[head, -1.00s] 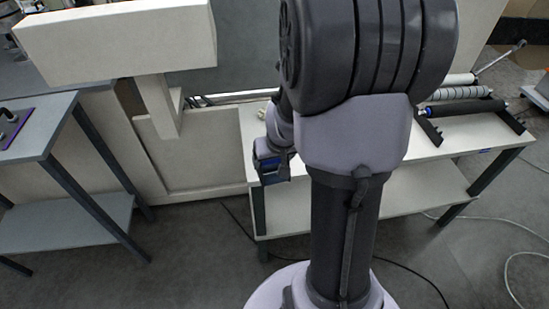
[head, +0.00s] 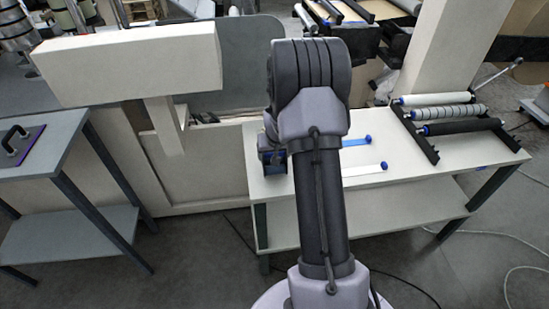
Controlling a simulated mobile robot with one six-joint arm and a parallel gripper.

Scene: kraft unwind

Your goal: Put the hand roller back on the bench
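The bench (head: 440,163) is the white-topped table with dark legs at the right. I cannot pick out the hand roller for certain. My arm stands in front of the bench's left part.
A black rack (head: 412,133) on the bench's right holds white, grey and black rollers. A grey side table (head: 60,138) at left carries a purple-edged plate with a black handle (head: 18,146). A cream beam (head: 130,68) stands left of my arm. Cables lie on the floor.

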